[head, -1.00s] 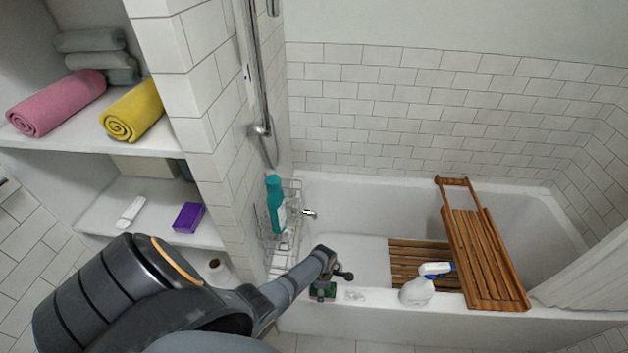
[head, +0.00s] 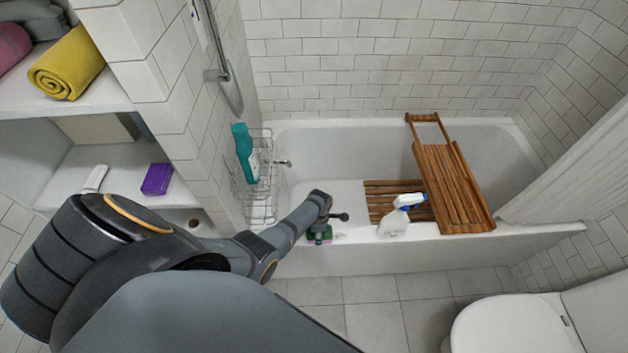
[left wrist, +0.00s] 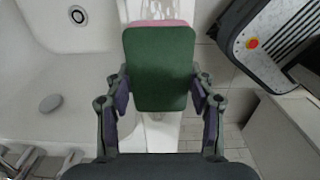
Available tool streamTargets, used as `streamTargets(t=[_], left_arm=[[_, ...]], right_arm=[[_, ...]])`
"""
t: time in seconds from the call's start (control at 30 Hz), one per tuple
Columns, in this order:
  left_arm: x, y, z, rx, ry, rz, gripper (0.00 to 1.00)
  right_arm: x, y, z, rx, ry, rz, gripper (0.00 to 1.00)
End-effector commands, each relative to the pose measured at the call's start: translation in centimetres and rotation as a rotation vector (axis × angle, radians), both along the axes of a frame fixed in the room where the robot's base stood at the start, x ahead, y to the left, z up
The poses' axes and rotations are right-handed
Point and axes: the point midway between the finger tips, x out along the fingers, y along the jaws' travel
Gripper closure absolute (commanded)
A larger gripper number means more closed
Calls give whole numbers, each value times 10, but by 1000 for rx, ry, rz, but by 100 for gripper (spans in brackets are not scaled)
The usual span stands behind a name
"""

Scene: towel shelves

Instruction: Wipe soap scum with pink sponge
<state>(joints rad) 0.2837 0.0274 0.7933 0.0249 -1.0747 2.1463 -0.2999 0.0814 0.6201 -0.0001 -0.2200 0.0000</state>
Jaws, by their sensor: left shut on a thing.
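The sponge (left wrist: 160,68) is shut in my left gripper (left wrist: 160,92). In the left wrist view its green face is toward the camera, and a pink edge (left wrist: 160,22) shows along its far end. In the head view my left gripper (head: 319,230) holds the sponge (head: 318,240) low at the front rim of the white bathtub (head: 290,258). Whether it touches the rim is hard to tell. A faint pale patch, perhaps the soap scum (head: 340,237), shows on the rim just right of the sponge. My right gripper is not in view.
A white spray bottle (head: 393,224) stands on the rim to the right. A wooden bath caddy (head: 452,185) lies across the tub. A wire rack (head: 262,195) with a teal bottle (head: 243,152) is at the left. A toilet (head: 510,322) stands at lower right.

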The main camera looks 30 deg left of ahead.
Motion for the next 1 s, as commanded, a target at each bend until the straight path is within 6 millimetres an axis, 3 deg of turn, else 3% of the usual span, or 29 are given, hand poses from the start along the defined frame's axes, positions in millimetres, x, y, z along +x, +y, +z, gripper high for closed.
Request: streamTargets(t=[0.2,0.47,0.8,1.0], left_arm=[[14,-21,0,-5,-3,0,70],[16,-25,0,-2,-2,0,70],[34,-51,-4,-4,-3,-1,70],[35,-54,-2,-6,-2,0,70]], right_arm=[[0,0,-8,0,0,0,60],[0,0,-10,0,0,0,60],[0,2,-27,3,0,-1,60],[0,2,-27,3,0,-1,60]])
